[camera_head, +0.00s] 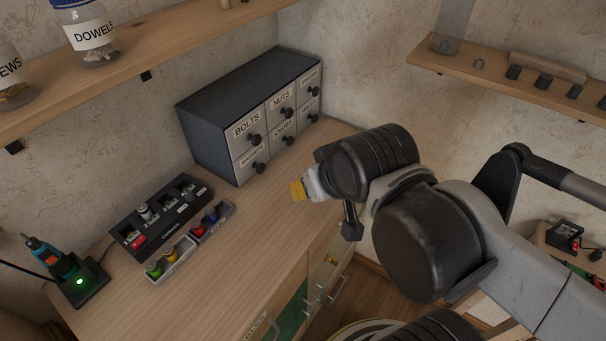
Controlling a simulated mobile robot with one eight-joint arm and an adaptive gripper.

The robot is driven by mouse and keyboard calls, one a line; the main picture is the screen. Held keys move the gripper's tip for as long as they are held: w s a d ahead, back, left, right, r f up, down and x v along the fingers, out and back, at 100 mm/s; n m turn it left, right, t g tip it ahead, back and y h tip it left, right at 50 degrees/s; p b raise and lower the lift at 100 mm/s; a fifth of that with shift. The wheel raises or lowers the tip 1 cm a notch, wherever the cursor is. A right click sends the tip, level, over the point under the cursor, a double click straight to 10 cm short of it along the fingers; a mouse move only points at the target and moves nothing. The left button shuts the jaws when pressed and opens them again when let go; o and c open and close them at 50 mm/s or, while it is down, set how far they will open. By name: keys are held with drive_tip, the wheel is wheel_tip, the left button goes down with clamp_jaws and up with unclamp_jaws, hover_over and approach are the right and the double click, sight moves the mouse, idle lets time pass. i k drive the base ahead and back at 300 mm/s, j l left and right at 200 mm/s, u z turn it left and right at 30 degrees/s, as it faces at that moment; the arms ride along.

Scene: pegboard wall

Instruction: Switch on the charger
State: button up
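A long black charger-like unit (160,219) with labelled slots lies on the workbench at the left. A grey cylinder (145,211) stands in one slot, and a small red part (137,242) shows near its left end; whether that is a switch, and its position, is too small to tell. My gripper (300,190) is above the bench, well to the right of the unit and apart from it. A yellow piece shows at its tip; I cannot tell whether it is a fingertip or a held thing. My wrist hides most of the gripper.
A teal tool in a black dock (80,287) with a lit green light stands at the bench's left end. Small trays (171,261) of coloured cylinders lie before the unit. A labelled drawer cabinet (213,133) stands behind. The bench middle is clear. Shelves (150,56) run above.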

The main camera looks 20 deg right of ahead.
sight(136, 244)
drive_tip(key=u, duration=1.25)
drive_tip(key=k+j+u, duration=0.15)
drive_tip(key=u, duration=0.2)
drive_tip(key=j, duration=0.1)
